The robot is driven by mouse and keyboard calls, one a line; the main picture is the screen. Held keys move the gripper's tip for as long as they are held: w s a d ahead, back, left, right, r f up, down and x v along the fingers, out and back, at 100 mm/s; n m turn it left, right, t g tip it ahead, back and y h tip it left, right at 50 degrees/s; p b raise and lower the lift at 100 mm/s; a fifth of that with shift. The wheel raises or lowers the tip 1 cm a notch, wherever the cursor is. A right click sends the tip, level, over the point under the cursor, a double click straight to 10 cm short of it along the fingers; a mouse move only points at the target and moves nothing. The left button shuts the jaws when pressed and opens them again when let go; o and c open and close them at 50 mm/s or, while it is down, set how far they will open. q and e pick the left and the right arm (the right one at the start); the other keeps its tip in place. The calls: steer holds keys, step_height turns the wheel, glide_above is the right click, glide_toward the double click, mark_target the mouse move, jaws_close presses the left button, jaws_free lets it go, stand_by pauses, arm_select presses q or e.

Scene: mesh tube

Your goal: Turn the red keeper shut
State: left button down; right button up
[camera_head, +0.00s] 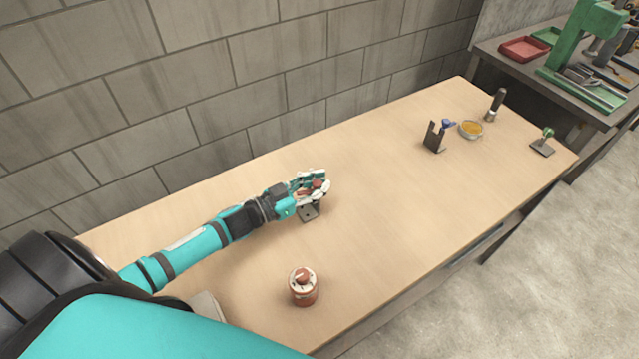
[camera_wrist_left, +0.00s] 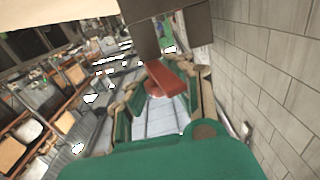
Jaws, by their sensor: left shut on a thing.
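The red keeper (camera_wrist_left: 166,77) shows in the left wrist view as a red bar between my gripper's fingers. In the head view only a small red patch of it (camera_head: 318,184) shows among the fingers. My left gripper (camera_head: 313,187) is shut on it, above a small dark grey block (camera_head: 309,214) that stands on the table. Most of the block and the keeper's mount is hidden by the gripper. My right gripper is not in view.
A reddish-brown canister (camera_head: 303,291) with a knob stands near the table's front edge. At the far right are a black stand (camera_head: 434,136), an amber dish (camera_head: 471,129), a black-handled tool (camera_head: 496,104) and a green-knobbed piece (camera_head: 543,143). The table's middle is clear; a block wall (camera_head: 250,90) runs behind.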

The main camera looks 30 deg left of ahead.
arm_select(q)
steer(key=shift+a+f+m+g+h+b, duration=0.15)
steer(key=shift+f+m+g+h+b, duration=0.2)
steer(key=shift+m+g+h, duration=0.2)
steer(key=m+g+h+b, duration=0.2)
steer(key=m+g+b, duration=0.1)
steer(key=g+b, duration=0.1)
steer(key=m+g+h+b, duration=0.3)
steer(key=b, duration=0.2)
steer(key=m+g+h+b, duration=0.2)
steer(key=m+g+b, duration=0.1)
steer(key=g+b, duration=0.1)
steer(key=shift+g+h+b, duration=0.25)
steer(key=shift+g+b, duration=0.05)
steer(key=shift+g, duration=0.05)
steer(key=shift+s+r+m+g+b, duration=0.1)
steer(key=shift+r+m+g+b, duration=0.05)
steer(key=shift+m+g+b, duration=0.5)
steer(key=shift+r+m+g+b, duration=0.15)
steer(key=shift+m+g+b, duration=0.15)
steer(key=shift+g+b, duration=0.4)
steer(key=c, duration=1.1)
jaws_free()
steer(key=shift+a, duration=0.1)
steer(key=a, duration=1.1)
steer(key=shift+a, duration=0.35)
